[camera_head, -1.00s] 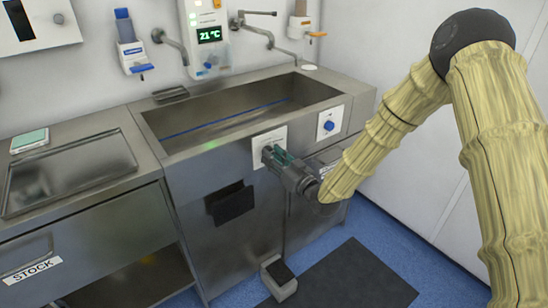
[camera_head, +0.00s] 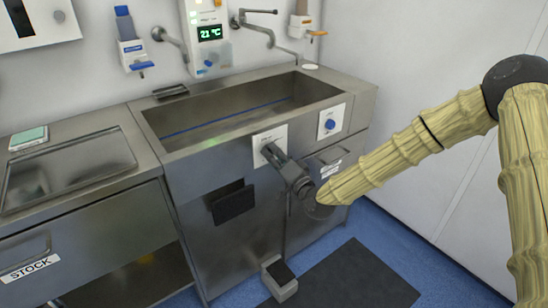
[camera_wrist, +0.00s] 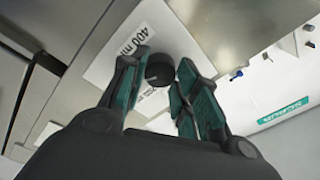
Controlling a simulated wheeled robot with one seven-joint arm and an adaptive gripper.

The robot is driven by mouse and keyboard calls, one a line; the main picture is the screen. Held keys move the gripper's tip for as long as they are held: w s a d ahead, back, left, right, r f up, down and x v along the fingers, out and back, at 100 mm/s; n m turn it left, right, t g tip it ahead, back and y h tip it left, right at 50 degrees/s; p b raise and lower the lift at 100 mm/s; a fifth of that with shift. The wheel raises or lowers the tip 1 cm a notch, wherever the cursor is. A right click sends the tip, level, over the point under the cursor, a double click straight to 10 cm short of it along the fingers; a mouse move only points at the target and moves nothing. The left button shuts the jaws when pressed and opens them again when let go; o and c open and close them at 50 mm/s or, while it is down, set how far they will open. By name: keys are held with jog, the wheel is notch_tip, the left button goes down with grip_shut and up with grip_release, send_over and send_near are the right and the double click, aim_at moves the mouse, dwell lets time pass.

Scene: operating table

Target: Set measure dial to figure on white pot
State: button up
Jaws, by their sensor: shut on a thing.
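The measure dial is a dark round knob (camera_wrist: 158,68) on a white plate (camera_wrist: 108,62) in the wrist view. Print reading "400 ml" shows on the plate beside the knob. In the head view the plate (camera_head: 262,139) is on the sink's front, and my gripper hides the dial. My gripper (camera_head: 272,152) is at the plate; its green-padded fingers (camera_wrist: 166,62) stand on both sides of the knob, shut on it in the wrist view. Where the dial's mark points cannot be read. I cannot make out a white pot or its figure.
A second white plate with a blue knob (camera_head: 330,124) is just right of the dial plate. The steel sink basin (camera_head: 215,135) is above. A dark box (camera_head: 232,203) juts from the front below left, and a pedal (camera_head: 279,277) stands on the floor.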

jog(key=m+b, duration=0.1)
jog(key=m, duration=0.3)
jog(key=shift+d+h, duration=0.1)
jog(key=shift+h, duration=0.2)
jog(key=m+b, duration=0.1)
jog(key=m, duration=0.3)
jog(key=shift+h, duration=0.3)
jog(key=m+b, duration=0.2)
jog(key=m, duration=0.3)
jog(key=shift+r, duration=0.1)
jog(key=shift+m, duration=0.4)
jog(key=o, duration=1)
jog(key=v, duration=1.2)
jog(key=shift+s+r, duration=0.1)
jog(key=shift+r, duration=0.3)
jog(key=shift+f+g, duration=0.1)
jog(key=shift+g, duration=0.2)
